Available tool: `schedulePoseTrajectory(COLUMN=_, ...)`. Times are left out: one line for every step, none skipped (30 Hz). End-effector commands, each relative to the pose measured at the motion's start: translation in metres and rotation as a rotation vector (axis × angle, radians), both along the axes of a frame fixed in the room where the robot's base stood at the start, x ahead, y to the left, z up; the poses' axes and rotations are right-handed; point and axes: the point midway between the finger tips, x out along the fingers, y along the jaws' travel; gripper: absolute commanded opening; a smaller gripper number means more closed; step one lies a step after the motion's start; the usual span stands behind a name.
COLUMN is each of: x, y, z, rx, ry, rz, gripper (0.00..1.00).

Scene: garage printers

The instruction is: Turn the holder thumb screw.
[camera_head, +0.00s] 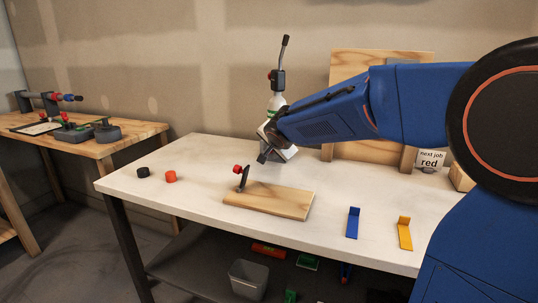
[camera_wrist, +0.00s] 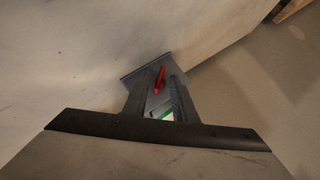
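A black upright holder (camera_head: 244,180) stands at the left end of a wooden board (camera_head: 268,200) on the white workbench. A red knob (camera_head: 237,169) sits on its upper left side. My gripper (camera_head: 262,158) is up and to the right of this holder, apart from it in the picture, pointing down and left. The wrist view shows my gripper (camera_wrist: 160,90) with its two dark fingers apart. A red elongated piece (camera_wrist: 159,80) and a grey plate (camera_wrist: 146,70) show between and beyond them. I cannot tell whether that piece is the knob or whether the fingers touch it.
Black (camera_head: 143,172) and orange-red (camera_head: 170,176) discs lie at the bench's left. Behind my arm are a stand with a black-tipped lever (camera_head: 285,45), a wooden panel (camera_head: 350,70) and a "next job red" card (camera_head: 430,158).

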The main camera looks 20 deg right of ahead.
Motion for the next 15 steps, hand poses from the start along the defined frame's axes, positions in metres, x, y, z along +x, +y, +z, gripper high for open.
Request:
schedulePoseTrajectory(x=-0.001, y=0.000, z=0.000, rx=0.000, ry=0.000, rz=0.000, gripper=0.25)
schedulePoseTrajectory(x=-0.001, y=0.001, z=0.000, rx=0.000, ry=0.000, rz=0.000, gripper=0.25)
schedulePoseTrajectory(x=-0.003, y=0.002, z=0.001, rx=-0.001, ry=-0.001, rz=0.001, gripper=0.25)
schedulePoseTrajectory(x=-0.004, y=0.003, z=0.001, rx=-0.001, ry=-0.001, rz=0.001, gripper=0.25)
schedulePoseTrajectory(x=-0.006, y=0.004, z=0.001, rx=-0.001, ry=-0.001, rz=0.001, gripper=0.25)
schedulePoseTrajectory(x=-0.008, y=0.006, z=0.001, rx=-0.001, ry=-0.001, rz=0.001, gripper=0.25)
schedulePoseTrajectory(x=-0.009, y=0.007, z=0.001, rx=-0.001, ry=-0.001, rz=0.001, gripper=0.25)
schedulePoseTrajectory(x=-0.011, y=0.008, z=0.001, rx=-0.001, ry=-0.001, rz=0.001, gripper=0.25)
schedulePoseTrajectory(x=-0.013, y=0.010, z=0.001, rx=-0.001, ry=-0.001, rz=0.002, gripper=0.25)
schedulePoseTrajectory(x=-0.015, y=0.011, z=0.000, rx=-0.002, ry=-0.001, rz=0.002, gripper=0.25)
schedulePoseTrajectory(x=-0.016, y=0.012, z=0.000, rx=-0.001, ry=0.000, rz=0.002, gripper=0.25)
schedulePoseTrajectory(x=-0.018, y=0.014, z=0.000, rx=0.000, ry=0.000, rz=0.002, gripper=0.25)
schedulePoseTrajectory(x=-0.020, y=0.015, z=0.000, rx=0.000, ry=0.000, rz=0.002, gripper=0.25)
schedulePoseTrajectory(x=-0.021, y=0.016, z=0.000, rx=-0.001, ry=-0.001, rz=0.001, gripper=0.25)
schedulePoseTrajectory(x=-0.023, y=0.017, z=0.001, rx=-0.001, ry=-0.001, rz=0.002, gripper=0.25)
